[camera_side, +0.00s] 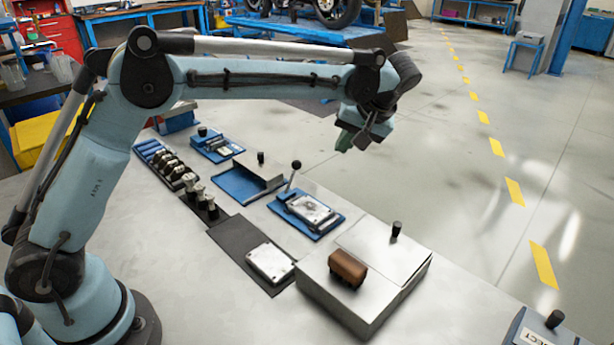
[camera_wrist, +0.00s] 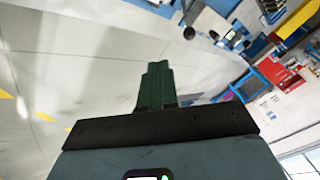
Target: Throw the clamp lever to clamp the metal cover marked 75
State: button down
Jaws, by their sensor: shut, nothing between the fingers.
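A metal cover (camera_side: 313,211) lies in a blue fixture in the middle of the bench. A clamp lever (camera_side: 292,180) with a black ball knob stands up at the fixture's back left edge. A second pale metal cover (camera_side: 269,262) lies on a dark mat in front. No number 75 is legible on either cover. My gripper (camera_side: 343,142) hangs above and behind the blue fixture, well clear of the lever. Its green fingers also show in the wrist view (camera_wrist: 156,84), closed together with nothing between them.
A metal box (camera_side: 376,300) with a brown handle stands at the front right. An open blue tray (camera_side: 235,187) and a row of dark parts (camera_side: 170,162) lie left of the fixture. A black-knobbed box (camera_side: 540,330) is at the lower right. The space around my gripper is clear.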

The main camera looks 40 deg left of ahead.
aim_at(292, 178)
jog(key=shift+w+d+f+n+y, duration=0.45)
jog(key=shift+w+f, duration=0.1)
jog(key=shift+f, duration=0.1)
jog(key=x, duration=1)
jog(key=shift+s+a+f, duration=0.1)
jog(key=shift+s+f, duration=0.05)
jog(key=shift+f, duration=0.1)
jog(key=shift+s+a+r, duration=0.2)
jog(key=shift+s+a, duration=0.15)
jog(key=shift+a, duration=0.1)
jog(key=shift+s+a+r, duration=0.2)
jog(key=shift+s+a, duration=0.15)
jog(key=shift+a, duration=0.1)
jog(key=shift+s+a+r, duration=0.15)
jog(key=shift+s+a, duration=0.25)
jog(key=shift+a, duration=0.2)
jog(key=shift+s, duration=0.1)
jog(key=shift+s+r, duration=0.15)
jog(key=shift+r, duration=0.05)
